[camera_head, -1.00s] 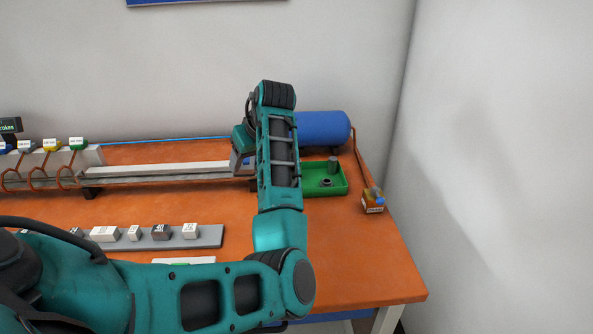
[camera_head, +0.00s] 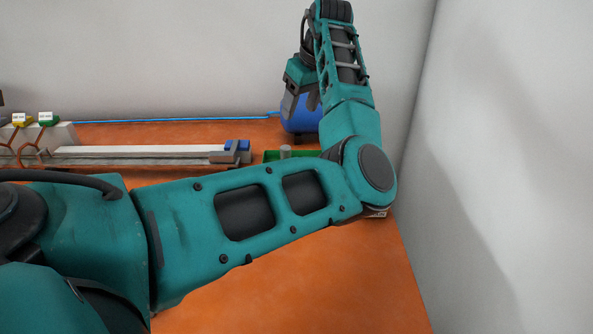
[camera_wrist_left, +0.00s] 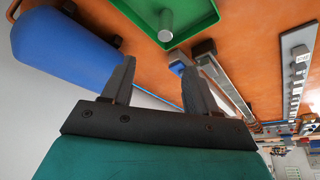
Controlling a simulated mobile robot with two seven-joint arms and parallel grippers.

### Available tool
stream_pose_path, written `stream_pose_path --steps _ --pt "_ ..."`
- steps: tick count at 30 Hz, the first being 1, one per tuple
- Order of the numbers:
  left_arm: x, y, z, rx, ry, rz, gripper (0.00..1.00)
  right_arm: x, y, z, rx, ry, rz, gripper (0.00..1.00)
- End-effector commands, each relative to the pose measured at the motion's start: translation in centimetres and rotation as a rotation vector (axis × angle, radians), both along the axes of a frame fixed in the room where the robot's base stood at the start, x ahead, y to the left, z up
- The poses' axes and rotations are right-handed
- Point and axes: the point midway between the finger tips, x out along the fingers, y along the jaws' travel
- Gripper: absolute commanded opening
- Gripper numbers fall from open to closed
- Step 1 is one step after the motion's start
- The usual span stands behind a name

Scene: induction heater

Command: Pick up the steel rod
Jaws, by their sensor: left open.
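The steel rod, a short grey cylinder (camera_head: 285,151), stands upright in the green tray (camera_head: 270,156) on the orange table, with much of the tray hidden behind my left arm. The rod also shows in the left wrist view (camera_wrist_left: 165,27), inside the tray (camera_wrist_left: 197,22). My left gripper (camera_head: 300,106) is raised above and behind the tray, in front of the blue tank. In the left wrist view the left gripper (camera_wrist_left: 156,68) is open, with nothing between its fingers and the rod apart from it. My right gripper is not in view.
A blue tank (camera_head: 302,122) stands behind the tray, close to the gripper. A long metal rail (camera_head: 145,153) with a blue-topped end block (camera_head: 237,146) lies left of the tray. A grey strip with blocks (camera_wrist_left: 298,62) shows in the wrist view. A wall is at the right.

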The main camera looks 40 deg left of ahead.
Motion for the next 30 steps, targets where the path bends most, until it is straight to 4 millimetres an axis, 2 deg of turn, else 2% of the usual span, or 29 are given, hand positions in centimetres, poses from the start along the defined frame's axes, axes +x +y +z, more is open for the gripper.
stream_pose_path --steps 1,6,8,16,25,30 --pt "0.0 0.0 -1.3 0.002 -0.003 0.000 0.59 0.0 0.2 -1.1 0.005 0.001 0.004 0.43" --pt "0.0 0.1 -2.3 0.001 -0.001 0.001 0.59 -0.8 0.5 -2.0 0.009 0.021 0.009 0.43" --pt "0.1 0.4 -2.9 0.001 0.000 0.000 0.59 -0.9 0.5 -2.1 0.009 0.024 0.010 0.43" --pt "0.3 2.2 -7.4 0.000 0.001 0.001 0.59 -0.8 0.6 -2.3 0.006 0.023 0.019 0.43" --pt "0.5 3.3 -9.8 0.000 -0.001 0.002 0.59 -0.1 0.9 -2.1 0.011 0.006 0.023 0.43" --pt "0.3 4.4 -12.3 0.000 0.000 0.000 0.59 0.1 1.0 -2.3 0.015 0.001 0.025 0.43"
